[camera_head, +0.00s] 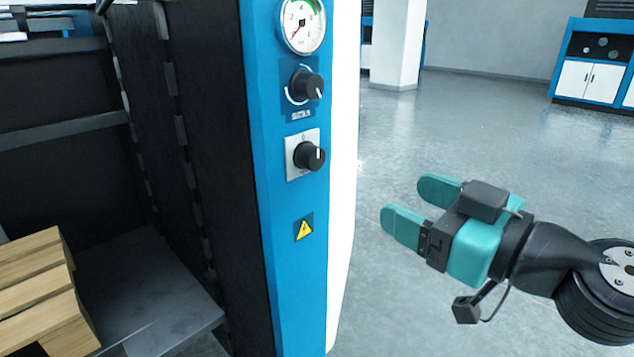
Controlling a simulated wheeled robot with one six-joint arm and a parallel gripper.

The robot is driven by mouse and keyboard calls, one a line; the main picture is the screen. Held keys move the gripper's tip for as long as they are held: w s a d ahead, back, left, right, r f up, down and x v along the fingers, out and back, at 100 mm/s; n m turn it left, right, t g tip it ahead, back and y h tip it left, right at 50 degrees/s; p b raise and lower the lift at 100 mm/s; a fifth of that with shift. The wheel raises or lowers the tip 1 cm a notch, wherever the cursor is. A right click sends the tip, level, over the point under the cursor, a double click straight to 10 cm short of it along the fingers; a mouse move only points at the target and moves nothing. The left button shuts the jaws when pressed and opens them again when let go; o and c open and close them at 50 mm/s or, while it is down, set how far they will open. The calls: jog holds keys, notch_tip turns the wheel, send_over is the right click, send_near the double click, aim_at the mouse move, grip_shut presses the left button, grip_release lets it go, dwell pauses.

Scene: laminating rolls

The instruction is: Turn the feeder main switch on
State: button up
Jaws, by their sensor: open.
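A blue panel (285,263) of the feeder stands upright left of the middle. On it, a black rotary knob (309,156) sits on a pale square plate, with its white mark pointing up. Above it is a second black knob (307,84) on a blue plate with a white arc, its mark towards the lower right. I cannot read the labels to tell which knob is the main switch. My gripper (421,208) is open and empty, right of the panel and lower than both knobs. Its teal fingers point left and are apart from the panel.
A pressure gauge (302,25) is above the knobs and a yellow warning sticker (304,230) below them. Wooden slats (38,290) lie at lower left beside a dark metal frame. Open grey floor (480,130) spreads behind my gripper, with a blue-and-white cabinet (590,80) far right.

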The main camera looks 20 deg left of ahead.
aim_at(317, 159)
jog(key=p+x, duration=0.7)
jog(key=x, duration=0.9)
jog(key=shift+r+p, duration=0.15)
jog(key=shift+p, duration=0.15)
jog(key=shift+w+a, duration=0.25)
jog(key=shift+a, duration=0.25)
jog(key=c, duration=0.9)
